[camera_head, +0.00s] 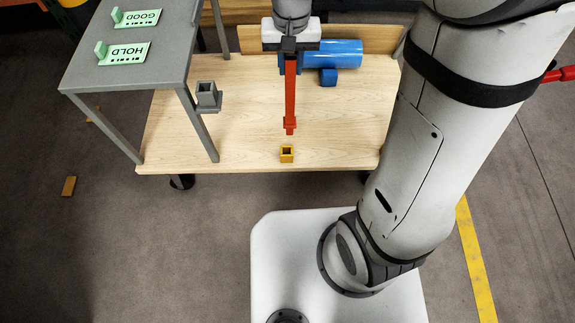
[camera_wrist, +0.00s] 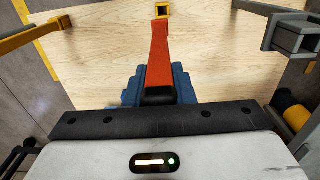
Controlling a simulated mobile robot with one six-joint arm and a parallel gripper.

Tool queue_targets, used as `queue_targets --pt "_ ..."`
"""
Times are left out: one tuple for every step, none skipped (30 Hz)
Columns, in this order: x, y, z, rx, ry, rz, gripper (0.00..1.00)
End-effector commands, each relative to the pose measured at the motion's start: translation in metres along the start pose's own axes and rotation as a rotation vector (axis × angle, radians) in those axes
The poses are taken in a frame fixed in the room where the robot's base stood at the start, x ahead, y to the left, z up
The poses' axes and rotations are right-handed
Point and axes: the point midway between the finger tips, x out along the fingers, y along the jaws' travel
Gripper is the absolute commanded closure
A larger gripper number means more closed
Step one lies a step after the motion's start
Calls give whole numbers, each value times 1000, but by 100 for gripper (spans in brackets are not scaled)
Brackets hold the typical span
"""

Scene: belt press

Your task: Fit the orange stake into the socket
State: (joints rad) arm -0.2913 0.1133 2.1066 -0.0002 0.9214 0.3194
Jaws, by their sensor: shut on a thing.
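The orange stake (camera_head: 290,92) is a long red-orange bar with a collar near its lower tip. My gripper (camera_head: 290,58) is shut on its upper end. In the wrist view the stake (camera_wrist: 159,58) points away from my gripper (camera_wrist: 158,96). A small yellow square socket (camera_head: 287,155) with a dark opening stands near the table's front edge. In the head view the stake tip appears just behind it, apart from it. In the wrist view the tip overlaps the lower edge of the socket (camera_wrist: 162,10). The tip's height above the table is hard to tell.
A grey open-topped holder (camera_head: 208,96) is at the left, beside a grey stand (camera_head: 130,50) carrying two green signs. A blue cylinder (camera_head: 338,53) and a small blue block (camera_head: 328,77) are at the back right. The wooden table (camera_head: 235,130) is clear around the yellow socket.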

Motion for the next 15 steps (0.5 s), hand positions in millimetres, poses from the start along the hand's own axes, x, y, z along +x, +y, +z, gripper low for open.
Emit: queue_targets --pt "14 -3 4 -2 4 -1 100" --pt "16 -4 6 -1 4 -1 100" --pt "18 -5 9 0 3 -1 100" --pt "19 -6 11 1 3 -1 100" --pt "20 -7 12 2 3 -1 100" --pt "21 -8 14 2 3 -1 100" --pt "22 -8 15 3 3 -1 100" --pt "22 -9 16 3 2 -1 100" --pt "22 -9 17 3 2 -1 100" --pt "23 -9 18 4 1 0 100" --pt "24 -9 18 4 1 0 100" --pt "27 -9 19 4 0 0 100" --pt "30 -9 19 4 0 0 100" --pt "34 -9 19 4 -1 0 100" --pt "41 -9 19 5 -2 1 100"
